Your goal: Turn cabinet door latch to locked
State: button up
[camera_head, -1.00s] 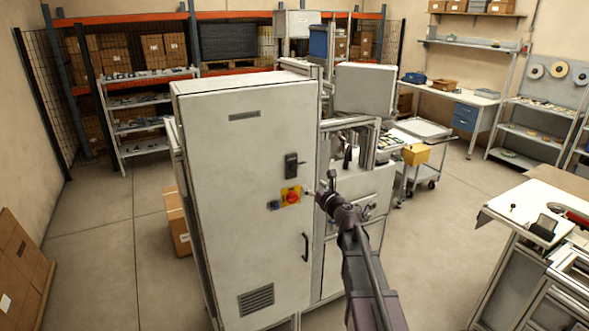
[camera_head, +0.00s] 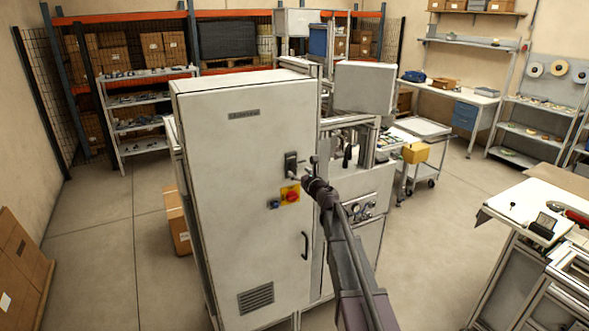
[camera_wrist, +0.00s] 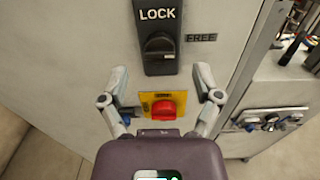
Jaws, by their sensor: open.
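The grey cabinet door (camera_head: 238,190) stands in front of me, shut. Its dark latch plate (camera_head: 291,164) sits on the right side of the door. In the wrist view the latch knob (camera_wrist: 159,47) is a round black knob below the word LOCK, with a FREE label to its right. The exact angle of its handle is hard to tell. My gripper (camera_wrist: 160,80) is open and empty, its two fingers spread on either side just below the latch, apart from it. In the head view my gripper (camera_head: 306,173) is right next to the latch.
A red knob on a yellow plate (camera_wrist: 163,105) lies just below the latch, between my fingers in the wrist view. A blue switch (camera_head: 274,203) is beside it. A door handle (camera_head: 305,245) is lower down. Gauges (camera_wrist: 270,120) sit on the panel to the right.

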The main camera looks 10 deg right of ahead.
aim_at(295, 168)
jog(key=shift+x, duration=2.1)
jog(key=c, duration=1.1)
